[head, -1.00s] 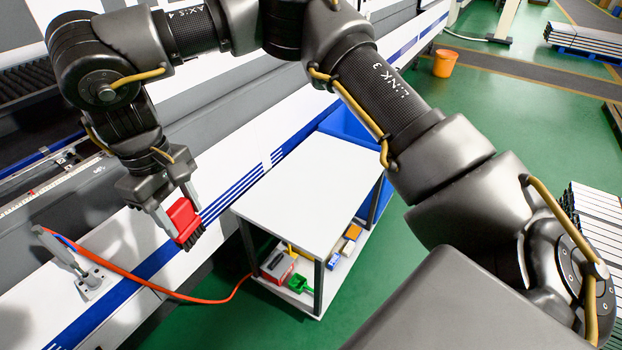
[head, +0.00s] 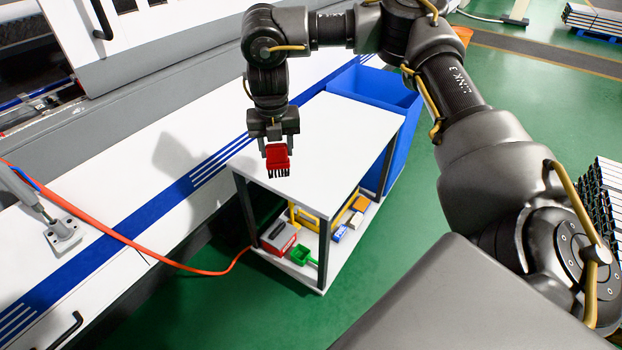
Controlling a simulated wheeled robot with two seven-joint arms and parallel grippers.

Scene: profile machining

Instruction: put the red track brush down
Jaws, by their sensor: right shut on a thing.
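The red track brush (head: 277,158) has a red block body with dark bristles pointing down. My right gripper (head: 277,148) is shut on it and holds it upright. In the picture the brush overlaps the near left part of the white cart's top (head: 325,145). I cannot tell the exact gap between bristles and top. My left gripper is not in view.
A blue bin (head: 403,135) stands behind the cart. The lower shelf holds a red and grey box (head: 279,238), a green scoop (head: 302,255) and small boxes. An orange hose (head: 150,252) runs to the cart. The cart top looks clear otherwise.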

